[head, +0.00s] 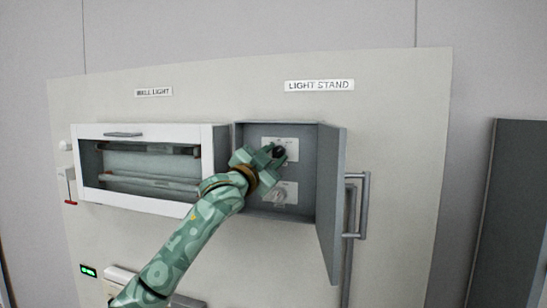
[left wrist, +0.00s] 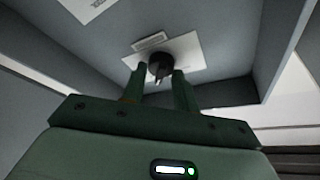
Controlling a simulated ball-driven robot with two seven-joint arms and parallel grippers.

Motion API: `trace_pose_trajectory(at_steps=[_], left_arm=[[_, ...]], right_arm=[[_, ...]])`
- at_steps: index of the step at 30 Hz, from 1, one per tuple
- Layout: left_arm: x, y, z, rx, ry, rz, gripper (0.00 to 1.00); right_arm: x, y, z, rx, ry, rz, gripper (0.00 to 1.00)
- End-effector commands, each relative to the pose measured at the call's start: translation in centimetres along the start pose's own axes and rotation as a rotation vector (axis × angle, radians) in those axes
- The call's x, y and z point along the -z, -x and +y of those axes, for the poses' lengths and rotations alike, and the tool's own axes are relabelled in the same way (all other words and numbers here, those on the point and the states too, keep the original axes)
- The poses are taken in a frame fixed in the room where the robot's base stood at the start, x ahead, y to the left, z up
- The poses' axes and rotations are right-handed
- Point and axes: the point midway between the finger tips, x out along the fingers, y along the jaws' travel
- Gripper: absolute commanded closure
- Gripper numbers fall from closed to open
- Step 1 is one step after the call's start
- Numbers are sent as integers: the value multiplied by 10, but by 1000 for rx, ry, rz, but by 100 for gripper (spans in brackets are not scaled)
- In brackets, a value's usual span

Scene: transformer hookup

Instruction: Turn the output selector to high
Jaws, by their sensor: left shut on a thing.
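The output selector (left wrist: 159,66) is a dark round knob on a pale plate inside the open grey cabinet (head: 241,135) under the "LIGHT STAND" label. In the head view the upper plate (head: 290,143) is partly hidden by my left gripper (head: 276,153). My left gripper reaches into the cabinet and its two fingers stand on either side of the dark knob. In the left wrist view the gripper (left wrist: 160,85) is shut on this knob. The knob's setting is too small to read. My right gripper is not in view.
A second plate with a light-coloured knob (head: 279,195) sits lower in the cabinet. The cabinet door (head: 332,200) stands open to the right, near a grey handle (head: 362,205).

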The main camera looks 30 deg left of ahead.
Motion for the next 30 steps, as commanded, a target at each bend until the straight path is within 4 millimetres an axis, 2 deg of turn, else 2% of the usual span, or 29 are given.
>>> trace_pose_trajectory(at_steps=[9,22,23,24,25,30], left_arm=[[0,0,0,-34,-80,0,93],[0,0,0,-37,-88,0,93],[0,0,0,-37,-88,1,65],[0,0,0,-37,-88,1,54],[0,0,0,-37,-88,1,49],[0,0,0,-37,-87,1,49]], right_arm=[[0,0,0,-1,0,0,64],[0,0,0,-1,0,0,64],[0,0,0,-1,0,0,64],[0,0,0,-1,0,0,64],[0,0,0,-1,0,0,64],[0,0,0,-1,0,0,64]])
